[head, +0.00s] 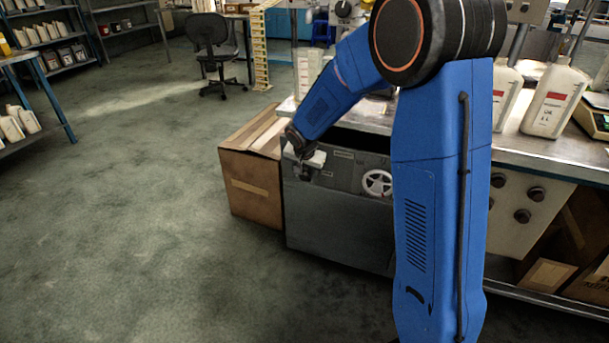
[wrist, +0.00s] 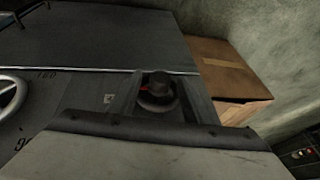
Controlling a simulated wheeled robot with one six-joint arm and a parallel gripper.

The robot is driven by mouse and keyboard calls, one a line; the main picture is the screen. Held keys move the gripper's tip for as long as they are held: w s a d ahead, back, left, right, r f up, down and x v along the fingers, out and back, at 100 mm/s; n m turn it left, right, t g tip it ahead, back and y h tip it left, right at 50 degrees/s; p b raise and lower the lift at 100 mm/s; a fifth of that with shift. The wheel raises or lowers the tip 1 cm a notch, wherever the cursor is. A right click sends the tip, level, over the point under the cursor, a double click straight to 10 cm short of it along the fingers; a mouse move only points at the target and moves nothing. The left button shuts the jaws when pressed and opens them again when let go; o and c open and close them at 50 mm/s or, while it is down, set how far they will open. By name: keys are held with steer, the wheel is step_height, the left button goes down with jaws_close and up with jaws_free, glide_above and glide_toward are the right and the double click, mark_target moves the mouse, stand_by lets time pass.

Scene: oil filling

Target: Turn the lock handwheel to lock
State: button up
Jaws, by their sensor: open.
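A grey metal cabinet (head: 340,218) has a pale spoked handwheel (head: 377,184) on its front. Part of this wheel shows at the left edge of the wrist view (wrist: 9,96), with number marks beside it. A round black knob (wrist: 157,90) with a small red mark is on the same panel. I cannot tell from the frames which of the two is the lock handwheel. My gripper (head: 304,172) is at the left part of the cabinet front, left of the pale wheel. In the wrist view its open fingers (wrist: 158,100) lie on either side of the black knob; contact is unclear.
A cardboard box (head: 252,185) stands against the cabinet's left side and also shows in the wrist view (wrist: 228,72). White bottles (head: 556,98) stand on the bench (head: 540,150) at the right. The floor (head: 130,220) at left is clear.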

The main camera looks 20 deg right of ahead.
steer(key=c, duration=1.1)
steer(key=shift+o, duration=0.2)
steer(key=shift+a, duration=0.1)
steer(key=shift+w+a+f+n+g+h, duration=0.25)
steer(key=shift+n+g+h, duration=0.45)
steer(key=shift+g+h, duration=1.2)
steer(key=shift+w+a+f+n+g+h, duration=0.3)
steer(key=shift+n+g+h, duration=0.5)
steer(key=shift+h, duration=2.15)
steer(key=shift+w+a+f+n+g+h, duration=0.1)
steer(key=shift+a+f+n+g+h, duration=0.4)
steer(key=shift+g+h, duration=1.45)
steer(key=shift+d+r+t+h, duration=0.15)
steer(key=shift+t+h, duration=0.4)
steer(key=shift+h, duration=0.05)
steer(key=o, duration=1.1)
steer(key=shift+c, duration=0.2)
